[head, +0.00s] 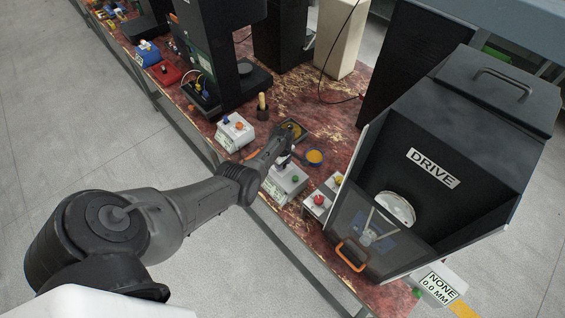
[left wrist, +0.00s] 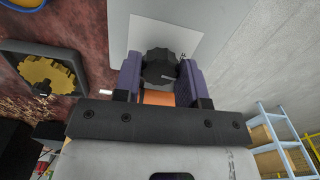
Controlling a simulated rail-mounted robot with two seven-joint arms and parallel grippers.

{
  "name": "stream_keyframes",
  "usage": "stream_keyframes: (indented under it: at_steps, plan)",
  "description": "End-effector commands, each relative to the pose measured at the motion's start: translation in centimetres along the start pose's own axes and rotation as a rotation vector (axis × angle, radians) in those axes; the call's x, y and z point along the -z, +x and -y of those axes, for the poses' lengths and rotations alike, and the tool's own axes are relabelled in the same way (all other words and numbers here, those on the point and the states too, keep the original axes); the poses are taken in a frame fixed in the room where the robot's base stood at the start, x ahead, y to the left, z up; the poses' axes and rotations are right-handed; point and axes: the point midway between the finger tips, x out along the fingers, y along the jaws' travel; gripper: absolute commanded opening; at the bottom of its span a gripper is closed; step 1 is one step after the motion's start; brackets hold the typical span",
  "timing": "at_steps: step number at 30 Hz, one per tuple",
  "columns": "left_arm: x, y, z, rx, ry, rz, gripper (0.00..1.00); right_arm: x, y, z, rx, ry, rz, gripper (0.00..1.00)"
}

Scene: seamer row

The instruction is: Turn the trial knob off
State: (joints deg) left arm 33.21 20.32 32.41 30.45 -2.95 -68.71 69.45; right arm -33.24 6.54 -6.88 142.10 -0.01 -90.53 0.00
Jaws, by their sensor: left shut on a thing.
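The trial knob (left wrist: 161,66) is black with a lobed rim and sits on a white plate (left wrist: 190,35) on a grey box. In the left wrist view it is between the two purple fingers of my left gripper (left wrist: 161,80), which is shut on it. An orange part shows just below the knob. In the head view my left gripper (head: 284,160) reaches down to a grey control box (head: 287,184) with a green button. There the knob is mostly hidden by the gripper. My right gripper is not in view.
A control box (head: 236,132) with blue and orange buttons stands left of the gripper; another (head: 320,203) with red and yellow buttons stands right. The black DRIVE machine (head: 455,150) has an orange handle (head: 351,254).

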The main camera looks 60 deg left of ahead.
Motion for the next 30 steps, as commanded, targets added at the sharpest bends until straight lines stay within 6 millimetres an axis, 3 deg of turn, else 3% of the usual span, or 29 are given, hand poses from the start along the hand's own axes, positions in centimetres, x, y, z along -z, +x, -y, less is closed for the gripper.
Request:
stream_keyframes:
  at_steps: [10,26,27,30]
  plan:
    - [0.06,0.02,0.02,0.0,-0.121,-0.002,0.14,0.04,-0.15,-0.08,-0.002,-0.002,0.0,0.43]
    - [0.07,0.04,0.01,0.0,-0.142,-0.001,0.14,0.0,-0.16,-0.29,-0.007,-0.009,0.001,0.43]
    - [0.07,0.04,0.01,0.0,-0.142,-0.001,0.39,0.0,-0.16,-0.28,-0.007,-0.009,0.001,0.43]
    - [0.06,0.04,0.01,0.0,-0.141,-0.001,0.49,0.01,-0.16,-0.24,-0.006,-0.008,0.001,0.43]
